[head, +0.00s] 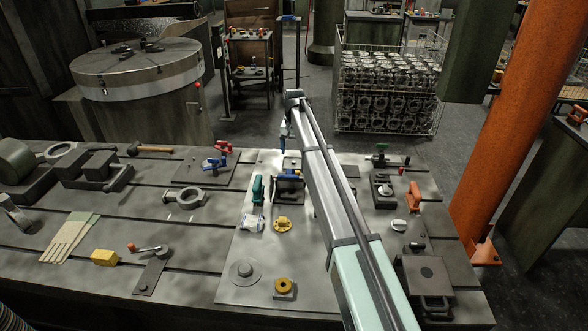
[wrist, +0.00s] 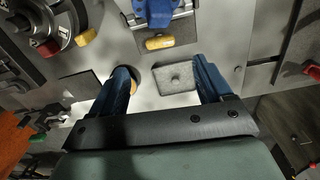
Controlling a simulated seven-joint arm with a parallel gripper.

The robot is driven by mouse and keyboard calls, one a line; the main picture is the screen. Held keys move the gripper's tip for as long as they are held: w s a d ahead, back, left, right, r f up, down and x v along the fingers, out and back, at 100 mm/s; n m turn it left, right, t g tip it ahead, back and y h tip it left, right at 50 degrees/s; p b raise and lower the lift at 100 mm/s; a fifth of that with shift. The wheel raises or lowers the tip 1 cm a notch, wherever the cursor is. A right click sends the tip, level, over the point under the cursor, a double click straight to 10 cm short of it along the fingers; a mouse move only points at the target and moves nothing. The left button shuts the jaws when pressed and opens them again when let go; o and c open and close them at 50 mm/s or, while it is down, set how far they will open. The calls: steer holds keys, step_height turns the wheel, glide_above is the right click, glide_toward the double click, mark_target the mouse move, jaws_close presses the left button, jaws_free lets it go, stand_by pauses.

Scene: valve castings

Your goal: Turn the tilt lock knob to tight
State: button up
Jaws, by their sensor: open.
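My gripper (wrist: 162,67) is open and empty, with its two blue fingers spread above a light metal plate. In the head view my gripper (head: 283,142) hangs at the far end of my arm, over the back part of the table. No label reading tilt lock shows, so I cannot tell which part is that knob. In the wrist view, a round dark dial (wrist: 50,27) with red and white marks and a yellow grip (wrist: 86,38) lies at upper left. A blue fixture (wrist: 157,12) with a yellow handle (wrist: 159,43) is at top centre, apart from the fingers.
A grey square block (wrist: 175,77) lies between the fingers in the picture. A dark round part with yellow is partly hidden by the left finger. My arm hides mid-table.

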step_height(320, 180, down, 9)
steer(key=shift+f, duration=0.15)
stand_by(0.4)
steer(key=c, duration=1)
steer(key=shift+m, duration=1.5)
steer(key=shift+c, duration=0.2)
steer(key=o, duration=1)
steer(key=shift+o, duration=0.2)
step_height(320, 180, up, 14)
